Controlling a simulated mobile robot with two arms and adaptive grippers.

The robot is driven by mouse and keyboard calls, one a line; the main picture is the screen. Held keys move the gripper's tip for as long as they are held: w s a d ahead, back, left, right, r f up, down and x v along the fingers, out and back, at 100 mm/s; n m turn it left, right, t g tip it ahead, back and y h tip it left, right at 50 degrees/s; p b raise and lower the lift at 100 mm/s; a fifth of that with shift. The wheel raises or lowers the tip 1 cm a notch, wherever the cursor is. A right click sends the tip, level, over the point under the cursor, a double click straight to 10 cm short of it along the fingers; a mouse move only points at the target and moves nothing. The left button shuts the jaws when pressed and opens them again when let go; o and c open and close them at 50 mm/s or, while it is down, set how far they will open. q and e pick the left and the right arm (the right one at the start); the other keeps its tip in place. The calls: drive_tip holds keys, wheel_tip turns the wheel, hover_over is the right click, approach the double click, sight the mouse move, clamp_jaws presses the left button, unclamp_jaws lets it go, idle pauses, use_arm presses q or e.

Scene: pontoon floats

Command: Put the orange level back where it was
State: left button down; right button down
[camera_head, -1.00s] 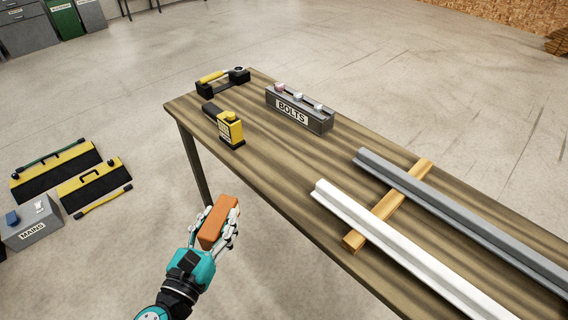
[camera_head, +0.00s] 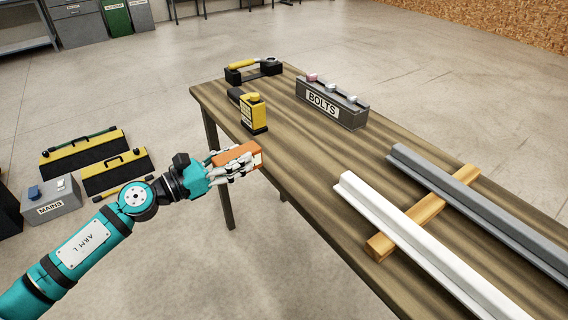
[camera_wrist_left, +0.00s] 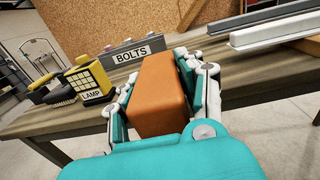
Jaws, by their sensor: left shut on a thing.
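My left gripper (camera_head: 236,165) is shut on the orange level (camera_head: 237,155), a block-shaped thing. It holds the level at the near left edge of the wooden table (camera_head: 300,150), seemingly above the table top or just off its edge. In the left wrist view the level (camera_wrist_left: 158,92) sits between the fingers, its long side pointing away from the wrist. The fingers hide parts of its sides. My right gripper is not in view.
On the table stand a yellow lamp (camera_head: 254,113), a grey BOLTS box (camera_head: 332,104) and a yellow-handled tool on a black rack (camera_head: 253,70). White (camera_head: 420,245) and grey (camera_head: 470,205) rails lie across a wooden batten (camera_head: 424,210). Bare wood lies between lamp and rails.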

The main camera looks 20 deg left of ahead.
sight(249, 144)
use_arm(q)
drive_tip(key=shift+w+a+r, duration=0.1)
drive_tip(key=shift+w+a, duration=0.1)
drive_tip(key=shift+w, duration=0.25)
drive_tip(key=shift+w+a+r, duration=0.1)
drive_tip(key=shift+w+a, duration=0.1)
drive_tip(key=shift+w, duration=0.2)
drive_tip(key=w+d, duration=0.1)
drive_tip(key=w+d+p, duration=0.1)
drive_tip(key=w, duration=0.1)
drive_tip(key=shift+w+r+h, duration=0.1)
drive_tip(key=shift+w+h, duration=0.1)
drive_tip(key=shift+h, duration=0.1)
drive_tip(key=x, duration=0.3)
drive_tip(key=a+f+p+x, duration=0.1)
drive_tip(key=x, duration=0.3)
drive_tip(key=w+f+x, duration=0.1)
drive_tip(key=x, duration=0.2)
drive_tip(key=shift+w+p, duration=0.3)
drive_tip(key=shift+w, duration=0.05)
drive_tip(key=shift+w+d+f, duration=0.1)
drive_tip(key=shift+d, duration=0.05)
drive_tip(key=shift+f, duration=1.7)
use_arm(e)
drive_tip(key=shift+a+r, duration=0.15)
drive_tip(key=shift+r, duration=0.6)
use_arm(q)
drive_tip(key=shift+b, duration=0.3)
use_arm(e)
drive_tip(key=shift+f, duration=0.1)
